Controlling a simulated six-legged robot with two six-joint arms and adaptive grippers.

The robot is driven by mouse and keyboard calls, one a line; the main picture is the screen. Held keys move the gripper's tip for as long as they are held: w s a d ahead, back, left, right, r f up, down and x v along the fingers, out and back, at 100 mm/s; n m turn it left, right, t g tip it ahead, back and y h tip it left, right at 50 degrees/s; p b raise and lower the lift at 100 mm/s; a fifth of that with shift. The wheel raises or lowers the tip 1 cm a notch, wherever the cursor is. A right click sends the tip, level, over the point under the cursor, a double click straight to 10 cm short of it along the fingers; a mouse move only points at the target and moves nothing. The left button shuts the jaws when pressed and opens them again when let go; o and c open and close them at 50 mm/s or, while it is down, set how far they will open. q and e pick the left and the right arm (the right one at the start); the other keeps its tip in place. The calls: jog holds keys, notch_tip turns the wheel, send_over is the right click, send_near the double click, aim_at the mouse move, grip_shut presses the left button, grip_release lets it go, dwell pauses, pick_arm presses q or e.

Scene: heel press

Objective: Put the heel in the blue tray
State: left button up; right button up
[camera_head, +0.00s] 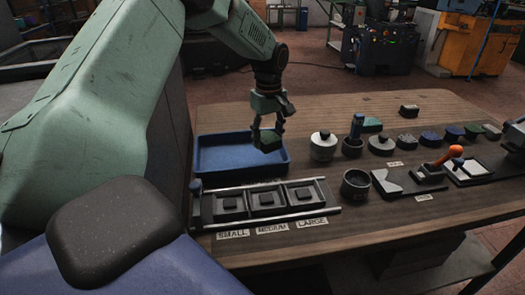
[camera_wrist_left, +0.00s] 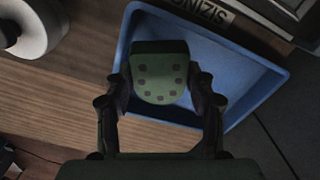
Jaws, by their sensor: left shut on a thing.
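The heel (camera_wrist_left: 160,75) is a dark green, rounded piece with several dark dots on its face. My left gripper (camera_wrist_left: 160,95) is shut on it, with a finger on each side. In the head view the left gripper (camera_head: 268,138) hangs at the right part of the blue tray (camera_head: 220,158), holding the heel (camera_head: 265,140). In the left wrist view the blue tray (camera_wrist_left: 245,105) lies behind and below the heel. The heel appears to be above the tray; the exact height is unclear. My right gripper is not in view.
A rail fixture with dark square blocks, labelled SMALL, MEDIUM and LARGE (camera_head: 272,228), stands in front of the tray. A white lidded pot (camera_head: 323,147) is close on the tray's right. Several small bowls and an orange-handled press (camera_head: 440,163) stand further right.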

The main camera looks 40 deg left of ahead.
aim_at(265, 136)
pick_arm(q)
jog(key=f, duration=0.1)
jog(key=a+f, duration=0.1)
jog(key=f, duration=0.2)
jog(key=shift+a+f, duration=0.1)
jog(key=shift+a, duration=0.2)
jog(key=shift+d+f+b, duration=0.6)
jog(key=shift+d+f, duration=0.05)
jog(key=shift+f, duration=0.25)
jog(key=shift+a+f, duration=0.2)
jog(key=shift+a, duration=0.2)
jog(key=o, duration=0.8)
jog(key=shift+a+f, duration=0.1)
jog(key=shift+o, duration=0.6)
jog(key=shift+d+r, duration=0.3)
jog(key=shift+d, duration=0.05)
jog(key=shift+a, duration=0.1)
notch_tip(265, 136, up, 10)
jog(key=p, duration=0.2)
jog(key=shift+r+p, duration=0.2)
jog(key=shift+p, duration=0.1)
jog(key=shift+a+r, duration=0.15)
jog(key=shift+r, duration=0.35)
jog(key=shift+d+r, duration=0.2)
jog(key=shift+r, duration=0.05)
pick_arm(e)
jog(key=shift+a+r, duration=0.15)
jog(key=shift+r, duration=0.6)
